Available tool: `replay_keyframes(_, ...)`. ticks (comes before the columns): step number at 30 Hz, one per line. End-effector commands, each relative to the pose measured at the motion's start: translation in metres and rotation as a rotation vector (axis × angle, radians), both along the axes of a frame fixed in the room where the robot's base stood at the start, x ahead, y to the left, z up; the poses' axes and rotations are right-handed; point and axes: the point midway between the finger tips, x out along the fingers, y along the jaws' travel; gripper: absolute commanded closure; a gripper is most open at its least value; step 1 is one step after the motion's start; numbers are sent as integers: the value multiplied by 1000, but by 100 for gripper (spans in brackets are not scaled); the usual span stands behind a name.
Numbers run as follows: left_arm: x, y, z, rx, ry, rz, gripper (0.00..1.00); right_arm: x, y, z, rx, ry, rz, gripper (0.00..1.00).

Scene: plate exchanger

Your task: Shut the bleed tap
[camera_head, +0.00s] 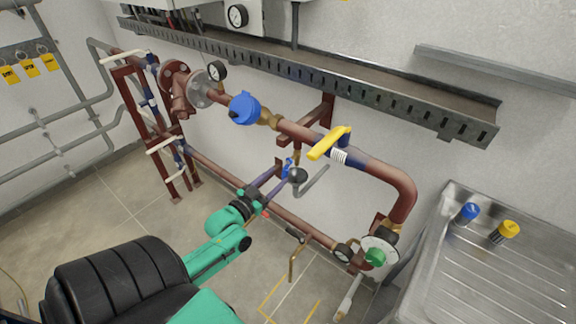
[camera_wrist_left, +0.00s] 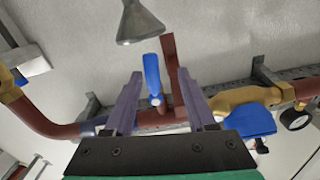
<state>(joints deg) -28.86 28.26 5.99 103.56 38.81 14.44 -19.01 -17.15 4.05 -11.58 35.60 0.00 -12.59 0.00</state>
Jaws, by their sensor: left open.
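The bleed tap has a small blue lever (camera_head: 289,167) on a short branch below the upper red-brown pipe, just above a grey funnel (camera_head: 298,175). In the left wrist view the blue lever (camera_wrist_left: 152,76) stands nearly upright in the picture, between my fingers, and the funnel (camera_wrist_left: 139,24) is above it. My left gripper (camera_head: 281,173) reaches the tap from the lower left. In the left wrist view its purple fingers (camera_wrist_left: 160,82) are open, one on each side of the lever, with visible gaps. Whether the lever lies fully between the fingertips in depth cannot be told. My right gripper is not in view.
A yellow lever (camera_head: 330,143) and a blue cap-like fitting (camera_head: 243,108) are on the upper pipe. A lower pipe (camera_head: 215,176) runs under my left wrist. A steel sink unit (camera_head: 480,265) stands at the right. A cable tray (camera_head: 330,75) crosses the wall above.

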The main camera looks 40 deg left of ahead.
Motion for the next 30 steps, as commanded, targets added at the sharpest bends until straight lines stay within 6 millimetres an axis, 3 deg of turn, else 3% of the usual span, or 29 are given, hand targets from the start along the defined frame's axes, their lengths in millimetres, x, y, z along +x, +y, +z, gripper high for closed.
replay_keyframes(3, 33, 1, 2, 0, -4, -1, 44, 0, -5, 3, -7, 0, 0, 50)
replay_keyframes(7, 57, 1, 1, 0, -2, 0, 44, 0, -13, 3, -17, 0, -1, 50)
replay_keyframes(17, 68, 1, -1, 0, 2, -1, 44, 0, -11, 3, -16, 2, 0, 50)
replay_keyframes(18, 67, 1, 0, 0, 2, -1, 48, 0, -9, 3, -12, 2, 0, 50)
replay_keyframes(22, 67, 1, 0, 0, 2, -1, 97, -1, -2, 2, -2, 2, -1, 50)
replay_keyframes(30, 67, 1, -1, 0, 2, -1, 100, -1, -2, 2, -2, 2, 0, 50)
